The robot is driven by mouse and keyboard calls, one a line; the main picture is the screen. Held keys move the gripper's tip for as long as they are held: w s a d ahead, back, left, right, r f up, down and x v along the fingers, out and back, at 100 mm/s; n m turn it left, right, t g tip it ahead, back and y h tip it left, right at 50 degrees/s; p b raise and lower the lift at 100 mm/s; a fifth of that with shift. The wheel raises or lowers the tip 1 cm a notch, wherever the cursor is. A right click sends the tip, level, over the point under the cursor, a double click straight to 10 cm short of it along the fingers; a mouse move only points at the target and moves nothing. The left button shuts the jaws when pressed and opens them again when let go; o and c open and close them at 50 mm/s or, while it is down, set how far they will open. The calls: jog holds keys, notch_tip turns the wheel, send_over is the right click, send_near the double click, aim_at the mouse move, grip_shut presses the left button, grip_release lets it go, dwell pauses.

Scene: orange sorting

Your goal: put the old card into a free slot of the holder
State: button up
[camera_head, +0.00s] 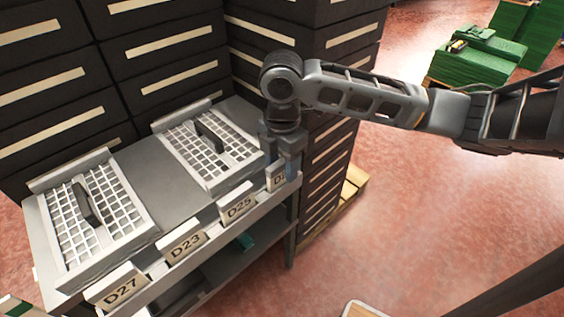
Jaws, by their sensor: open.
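Several white cards with black print stand in a row along the front edge of a grey shelf. They read D27 (121,289), D23 (184,243) and D25 (238,207), and the rightmost card (275,179) is partly hidden by my gripper. My gripper (285,172) points down at the shelf's right front corner, at that rightmost card. It is open, and I cannot tell whether its fingers touch the card. Which card is the old one, and any free holder slot, I cannot make out.
Two white gridded trays with dark handles, one left (128,211) and one right (183,151), lie on the shelf top (158,178). Dark drawer stacks (150,45) rise behind. Green crates (472,66) stand at the back right. The red floor (430,220) is open on the right.

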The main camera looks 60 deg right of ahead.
notch_tip(320, 180, up, 8)
jog(key=shift+f, duration=0.1)
dwell(0.5)
dwell(0.4)
notch_tip(320, 180, up, 7)
jog(key=p, duration=0.5)
